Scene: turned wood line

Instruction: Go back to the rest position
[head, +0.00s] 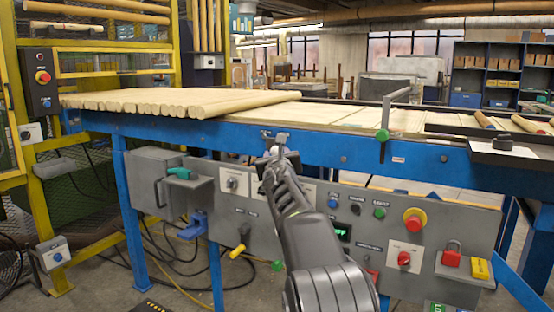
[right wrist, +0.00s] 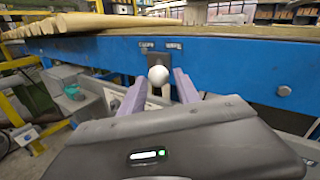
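My right arm reaches forward in the head view, and its gripper (head: 272,158) is in front of the blue beam (head: 345,155) of the wood line. In the right wrist view my right gripper (right wrist: 158,88) has its two purple fingers apart. A round white knob (right wrist: 158,75) shows between and just beyond the fingertips, with a gap on either side. A small grey fitting (head: 282,138) on the beam shows just above the gripper in the head view. My left gripper is not in view.
Turned wood poles (head: 180,101) lie on the line above the beam. Below hangs a grey control panel (head: 335,245) with an emergency stop (head: 414,218), a red padlock (head: 452,255) and several switches. A yellow frame (head: 40,150) stands at left. Cables lie on the floor.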

